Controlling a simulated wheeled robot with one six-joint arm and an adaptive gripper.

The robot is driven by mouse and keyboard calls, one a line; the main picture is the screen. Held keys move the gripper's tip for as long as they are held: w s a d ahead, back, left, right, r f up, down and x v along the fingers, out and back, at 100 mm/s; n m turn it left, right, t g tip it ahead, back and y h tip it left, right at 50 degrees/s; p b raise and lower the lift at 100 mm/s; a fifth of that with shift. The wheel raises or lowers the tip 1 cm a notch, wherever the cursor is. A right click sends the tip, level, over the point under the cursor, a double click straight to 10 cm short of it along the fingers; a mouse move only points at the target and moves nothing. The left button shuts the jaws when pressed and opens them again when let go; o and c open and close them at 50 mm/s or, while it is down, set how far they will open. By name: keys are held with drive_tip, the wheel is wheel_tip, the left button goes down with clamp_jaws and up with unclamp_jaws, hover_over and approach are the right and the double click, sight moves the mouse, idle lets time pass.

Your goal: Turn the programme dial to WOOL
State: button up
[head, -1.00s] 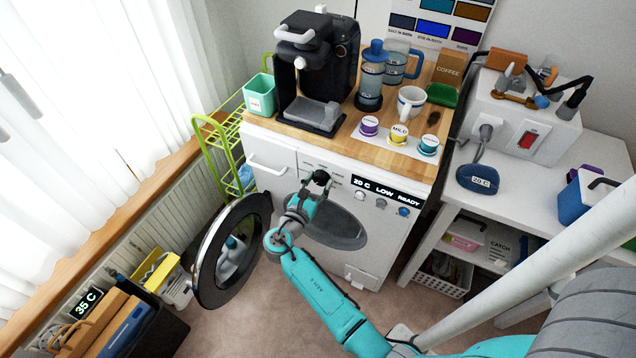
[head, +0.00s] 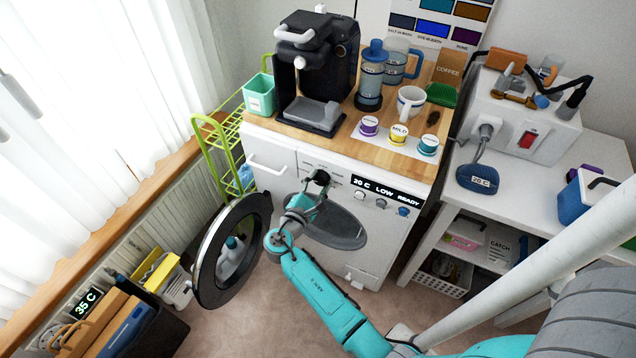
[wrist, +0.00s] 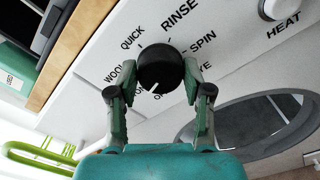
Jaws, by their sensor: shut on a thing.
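The programme dial (wrist: 160,70) is a round black knob on the white washer's panel, with a short white mark at its lower edge in the wrist view. The mark points down, away from QUICK and RINSE, toward a partly hidden label. The WOOL label (wrist: 113,76) is at the dial's left, its end covered by a finger. My gripper (wrist: 158,78) is shut on the dial, one finger on each side. In the head view my gripper (head: 312,190) is at the washer's front, and the dial (head: 320,177) shows above it.
The washer's round door (head: 262,214) stands open at the left of my arm. A HEAT knob (wrist: 277,8) is at the upper right of the wrist view. The display (head: 386,191) reads 20 C, LOW, READY. Cups and a coffee machine (head: 312,75) stand on the worktop.

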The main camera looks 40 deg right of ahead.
drive_tip(key=m, duration=0.4)
drive_tip(key=shift+f+m, duration=0.1)
drive_tip(key=shift+m, duration=0.2)
drive_tip(key=m, duration=0.4)
drive_tip(key=shift+m, duration=0.3)
drive_tip(key=o, duration=1.1)
drive_tip(key=shift+o, duration=0.2)
drive_tip(key=shift+a, duration=0.1)
drive_tip(key=v, duration=1.2)
drive_tip(key=shift+s, duration=0.1)
